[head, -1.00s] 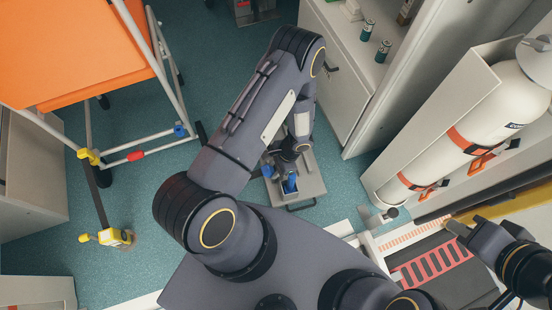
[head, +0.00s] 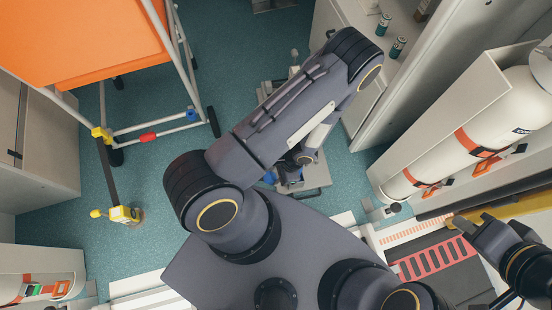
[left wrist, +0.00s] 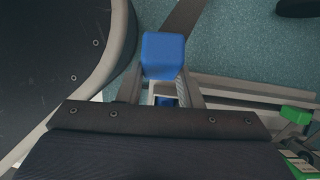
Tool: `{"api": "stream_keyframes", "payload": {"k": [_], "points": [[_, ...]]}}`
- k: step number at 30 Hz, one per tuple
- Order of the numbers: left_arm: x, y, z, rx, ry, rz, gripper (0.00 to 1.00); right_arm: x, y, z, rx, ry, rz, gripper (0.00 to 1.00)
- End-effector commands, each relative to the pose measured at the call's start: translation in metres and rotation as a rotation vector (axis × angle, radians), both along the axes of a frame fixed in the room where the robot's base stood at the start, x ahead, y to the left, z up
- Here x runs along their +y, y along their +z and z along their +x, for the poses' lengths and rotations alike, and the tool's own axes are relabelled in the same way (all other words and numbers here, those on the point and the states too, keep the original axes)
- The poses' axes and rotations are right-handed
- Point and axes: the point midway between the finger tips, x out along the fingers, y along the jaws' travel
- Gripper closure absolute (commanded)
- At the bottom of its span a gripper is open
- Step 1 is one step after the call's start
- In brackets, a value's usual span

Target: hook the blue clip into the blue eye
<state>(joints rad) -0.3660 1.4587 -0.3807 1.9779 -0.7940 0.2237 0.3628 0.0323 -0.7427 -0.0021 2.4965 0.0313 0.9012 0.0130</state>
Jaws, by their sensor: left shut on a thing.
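The blue clip (left wrist: 163,55) shows as a blue block between the fingers of my left gripper (left wrist: 163,78), which is shut on it. A smaller blue part (left wrist: 165,101) shows below it; I cannot tell whether it belongs to the clip. In the head view my arm mostly hides this gripper, and a patch of blue (head: 270,177) shows beside it. A blue fitting (head: 191,116) on the stretcher's lower rail looks like the blue eye, up and left of the gripper and apart from it. My right gripper (head: 460,227) is at the right; its jaw opening is unclear.
The stretcher (head: 110,35) has an orange top, a red fitting (head: 148,137) and a yellow fitting (head: 102,133) with a dark strap. A grey trolley (head: 316,176) stands under my left arm. A gas cylinder (head: 480,130) stands right. Teal floor (head: 165,180) is free.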

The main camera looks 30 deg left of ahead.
Motion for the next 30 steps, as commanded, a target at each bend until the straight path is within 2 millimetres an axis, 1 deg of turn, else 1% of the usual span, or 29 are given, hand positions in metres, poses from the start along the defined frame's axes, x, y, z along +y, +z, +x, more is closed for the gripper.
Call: {"api": "stream_keyframes", "payload": {"k": [16,26,28,30], "points": [[0.0,0.028,0.0,0.0,0.0,0.001,0.92,0.0,0.017,0.0,0.0,0.0,0.0,1.0],[0.0,0.029,0.0,0.0,-0.001,0.001,0.92,0.0,0.017,0.001,0.0,0.0,0.0,1.0],[0.0,0.028,0.002,0.003,-0.013,0.003,0.92,0.0,0.016,0.0,0.0,0.0,0.0,1.0],[0.0,0.027,0.007,0.01,-0.053,0.01,0.92,0.0,0.015,0.0,0.0,0.0,0.0,1.0]]}}
